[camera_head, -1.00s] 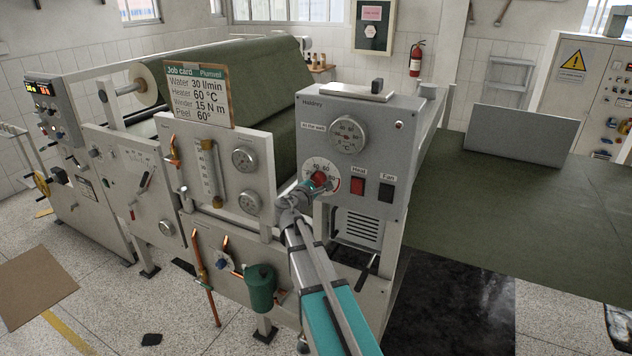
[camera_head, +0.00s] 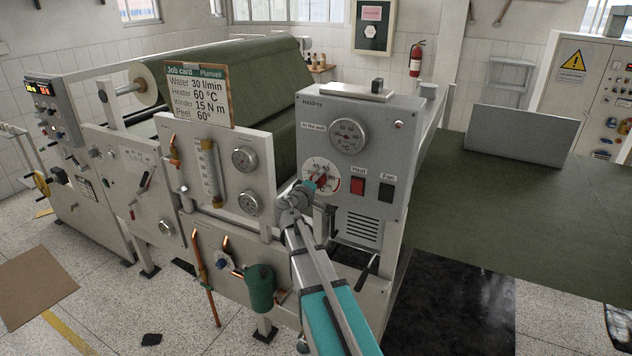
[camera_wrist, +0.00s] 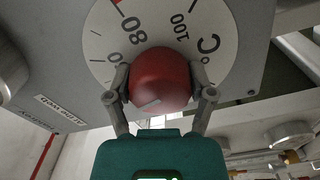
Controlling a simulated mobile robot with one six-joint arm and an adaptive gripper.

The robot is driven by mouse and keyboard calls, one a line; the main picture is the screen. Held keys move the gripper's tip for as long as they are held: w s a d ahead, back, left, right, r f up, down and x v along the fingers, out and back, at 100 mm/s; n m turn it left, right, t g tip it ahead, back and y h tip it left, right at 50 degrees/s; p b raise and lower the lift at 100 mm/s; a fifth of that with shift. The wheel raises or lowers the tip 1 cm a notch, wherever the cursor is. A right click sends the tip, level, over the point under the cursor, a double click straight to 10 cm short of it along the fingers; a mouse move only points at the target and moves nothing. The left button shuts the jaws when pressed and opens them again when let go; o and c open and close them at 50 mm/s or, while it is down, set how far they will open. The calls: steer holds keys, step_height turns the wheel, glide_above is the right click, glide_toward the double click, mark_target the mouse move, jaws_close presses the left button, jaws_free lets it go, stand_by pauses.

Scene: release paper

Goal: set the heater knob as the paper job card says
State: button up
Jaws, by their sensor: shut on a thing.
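The job card (camera_head: 199,96) stands upright on the machine and reads Heater 60 °C. The heater knob (camera_wrist: 158,78) is red and round, at the middle of a white dial (camera_wrist: 108,62) marked in °C. In the wrist view the 80 and 100 marks show beyond it. My gripper (camera_wrist: 160,88) is shut on the knob, one finger on each side. In the head view my gripper (camera_head: 313,185) covers much of the knob and the lower left of the dial. The number the knob points at cannot be told.
On the same grey heater box (camera_head: 420,130) are a round gauge (camera_head: 348,136) above the dial, a red Heat switch (camera_head: 358,188) and a black Fan switch (camera_head: 386,192). A flow tube (camera_head: 210,172) and two more dials stand to the left.

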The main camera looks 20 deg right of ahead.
steer(key=m, duration=0.4)
steer(key=shift+m, duration=0.3)
steer(key=m, duration=0.3)
steer(key=shift+m, duration=0.4)
steer(key=o, duration=1.1)
steer(key=shift+d, duration=0.15)
steer(key=shift+s+a, duration=0.1)
steer(key=shift+a, duration=0.1)
steer(key=v, duration=1.1)
steer(key=shift+s+a, duration=0.2)
steer(key=shift+a, duration=0.05)
steer(key=shift+f, duration=0.15)
